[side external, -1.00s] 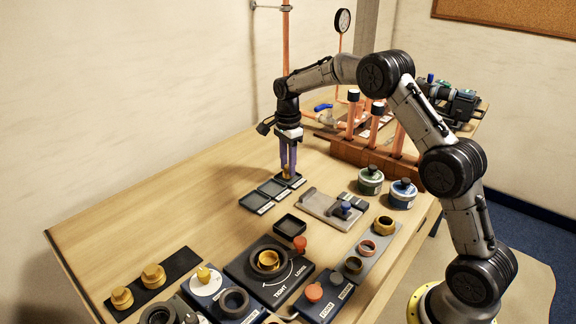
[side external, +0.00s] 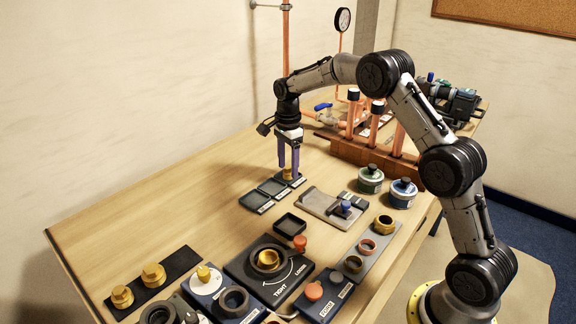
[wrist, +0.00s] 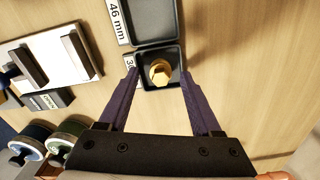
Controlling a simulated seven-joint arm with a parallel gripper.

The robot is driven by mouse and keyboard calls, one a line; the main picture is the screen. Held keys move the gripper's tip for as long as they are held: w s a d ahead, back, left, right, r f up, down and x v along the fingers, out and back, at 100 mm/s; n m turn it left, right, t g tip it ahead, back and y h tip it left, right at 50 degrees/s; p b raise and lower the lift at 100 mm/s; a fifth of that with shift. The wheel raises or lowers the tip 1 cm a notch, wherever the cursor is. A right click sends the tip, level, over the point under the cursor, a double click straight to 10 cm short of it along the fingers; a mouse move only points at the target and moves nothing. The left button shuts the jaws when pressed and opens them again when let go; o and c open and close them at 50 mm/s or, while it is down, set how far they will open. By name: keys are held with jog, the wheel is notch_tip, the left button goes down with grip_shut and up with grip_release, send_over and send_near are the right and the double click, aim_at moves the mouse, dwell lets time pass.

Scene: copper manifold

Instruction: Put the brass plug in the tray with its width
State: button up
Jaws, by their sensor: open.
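The brass plug (side external: 287,173) stands in the far-right one of a row of small dark trays. In the wrist view the plug (wrist: 160,72) sits inside that tray (wrist: 147,82), whose label is partly hidden by a finger and seems to start with 3. My gripper (side external: 288,172) is open, its two purple fingers on either side of the plug and apart from it. In the wrist view the gripper (wrist: 160,85) also shows a gap between each finger and the plug.
The neighbouring tray (wrist: 180,38) is labelled 46 mm and looks empty. Another empty tray (side external: 256,201) ends the row. A light plate with a slide (side external: 322,207), two round tins (side external: 371,180) and copper pipes stand to the right. Bare table lies left of the trays.

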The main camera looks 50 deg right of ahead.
aim_at(288, 167)
notch_tip(288, 167, up, 11)
jog(key=s+a+r+n+t, duration=0.1)
jog(key=s+a+r+n, duration=0.4)
jog(key=s+r, duration=0.3)
jog(key=s+a+r+n+t, duration=0.1)
jog(key=s+a+n, duration=0.15)
jog(key=s, duration=0.25)
jog(key=s+a+r+n+t, duration=0.1)
jog(key=s+n, duration=0.2)
jog(key=s, duration=0.1)
jog(key=s+a+f+n+t, duration=0.1)
jog(key=s+a+f+n, duration=0.1)
jog(key=s+n, duration=0.3)
jog(key=s+a+f+n+t, duration=0.1)
jog(key=s+f+n, duration=0.4)
jog(key=s, duration=0.8)
jog(key=shift+s+a+t, duration=0.2)
jog(key=shift+a+t, duration=0.1)
jog(key=shift+a, duration=0.15)
jog(key=shift+n, duration=0.25)
